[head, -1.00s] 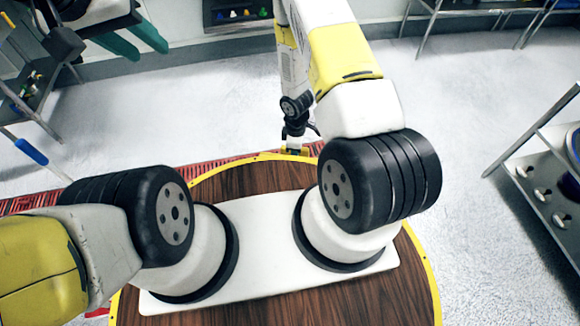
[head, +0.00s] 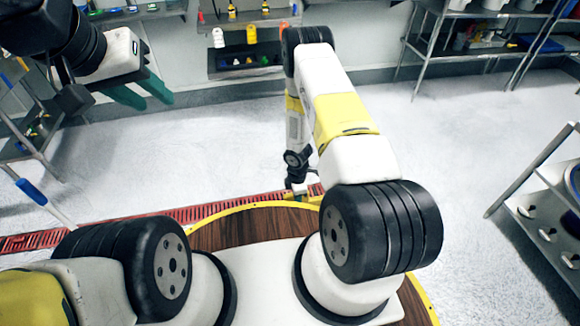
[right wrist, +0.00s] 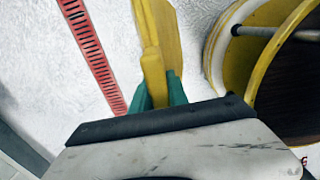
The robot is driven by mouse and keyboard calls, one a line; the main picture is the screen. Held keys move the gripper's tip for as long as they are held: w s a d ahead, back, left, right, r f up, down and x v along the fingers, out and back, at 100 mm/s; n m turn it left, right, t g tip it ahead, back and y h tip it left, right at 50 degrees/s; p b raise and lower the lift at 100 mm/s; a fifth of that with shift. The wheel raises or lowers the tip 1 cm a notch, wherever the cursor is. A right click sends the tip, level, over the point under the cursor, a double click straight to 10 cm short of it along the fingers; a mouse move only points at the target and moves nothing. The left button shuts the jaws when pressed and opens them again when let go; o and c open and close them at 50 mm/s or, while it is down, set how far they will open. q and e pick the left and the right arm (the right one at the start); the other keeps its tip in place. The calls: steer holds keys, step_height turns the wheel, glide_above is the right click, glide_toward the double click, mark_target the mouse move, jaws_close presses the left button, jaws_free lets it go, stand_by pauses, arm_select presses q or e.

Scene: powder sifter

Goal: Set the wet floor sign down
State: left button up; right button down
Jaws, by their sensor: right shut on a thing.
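The wet floor sign (right wrist: 165,30) is a yellow panel in the right wrist view, with a narrow yellow grip part toward me. My right gripper (right wrist: 157,92) has its green fingers on either side of that part and is shut on it. Whether the sign's foot touches the floor cannot be told. In the head view my right arm reaches down beyond my base and its fingers are not clear. My left gripper (head: 139,91) hangs at the upper left of the head view, its two green fingers apart and nothing between them.
A red floor grating (head: 145,223) runs along the pale floor, and also shows in the right wrist view (right wrist: 90,50). Shelving (head: 245,62) stands along the back wall. A metal rack (head: 545,205) is at the right. The floor (head: 225,140) in the middle is clear.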

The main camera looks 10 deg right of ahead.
steer(key=w+d+f, duration=0.1)
steer(key=w+f, duration=0.3)
steer(key=w, duration=0.2)
steer(key=shift+d, duration=0.25)
stand_by(0.3)
steer(key=c, duration=1.3)
jaws_free()
steer(key=shift+f, duration=0.1)
